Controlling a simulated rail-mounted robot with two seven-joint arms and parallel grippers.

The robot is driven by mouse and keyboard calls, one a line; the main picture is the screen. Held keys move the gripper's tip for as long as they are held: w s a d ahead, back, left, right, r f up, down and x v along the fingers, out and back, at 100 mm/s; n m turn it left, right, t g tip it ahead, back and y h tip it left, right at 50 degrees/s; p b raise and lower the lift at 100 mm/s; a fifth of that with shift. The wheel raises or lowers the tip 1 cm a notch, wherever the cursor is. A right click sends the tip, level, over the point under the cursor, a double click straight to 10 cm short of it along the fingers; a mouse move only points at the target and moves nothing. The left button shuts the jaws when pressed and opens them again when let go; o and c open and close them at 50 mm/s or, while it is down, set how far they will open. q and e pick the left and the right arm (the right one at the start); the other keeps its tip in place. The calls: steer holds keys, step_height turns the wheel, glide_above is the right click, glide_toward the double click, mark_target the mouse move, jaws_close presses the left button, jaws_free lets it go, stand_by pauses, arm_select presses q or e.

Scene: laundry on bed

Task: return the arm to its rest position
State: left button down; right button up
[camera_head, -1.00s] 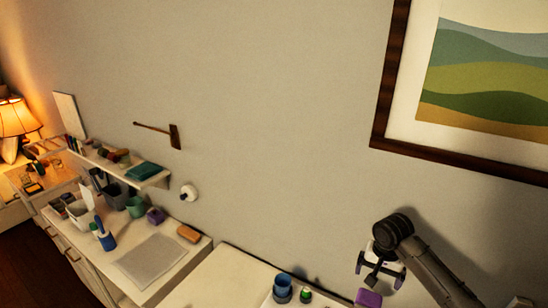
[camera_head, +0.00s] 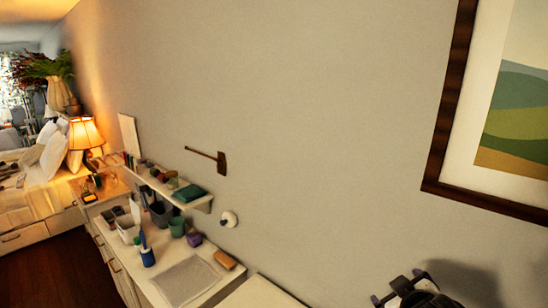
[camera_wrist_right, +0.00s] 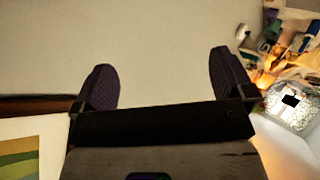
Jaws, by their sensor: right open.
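My right gripper (camera_head: 402,287) is at the bottom right of the head view, in front of the wall below the framed picture. In the right wrist view its two dark padded fingers (camera_wrist_right: 163,88) are wide apart with nothing between them, so it is open and empty. Most of the right arm is cut off by the lower edge of the head view. My left gripper is not in any view.
A framed landscape picture (camera_head: 444,130) hangs above the right gripper. A white desk (camera_head: 212,272) with a grey mat, cups and small items stands at lower left, under a wall shelf (camera_head: 178,190). A lit lamp (camera_head: 85,135) and a bed (camera_head: 40,190) are farther left. Open wall lies between.

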steer(key=s+a+f+m+g, duration=0.1)
steer(key=s+f+g, duration=0.1)
steer(key=s+f, duration=0.7)
steer(key=s+a+f+m+g+y+p, duration=0.1)
steer(key=s+a+f+g, duration=0.1)
steer(key=s+f, duration=0.8)
steer(key=s+a+f+m+g+y, duration=0.1)
steer(key=s+f+g, duration=0.2)
steer(key=s+f, duration=0.6)
steer(key=s, duration=0.9)
steer(key=shift+s+a+f+g+p, duration=0.35)
steer(key=shift+f+g+p, duration=0.05)
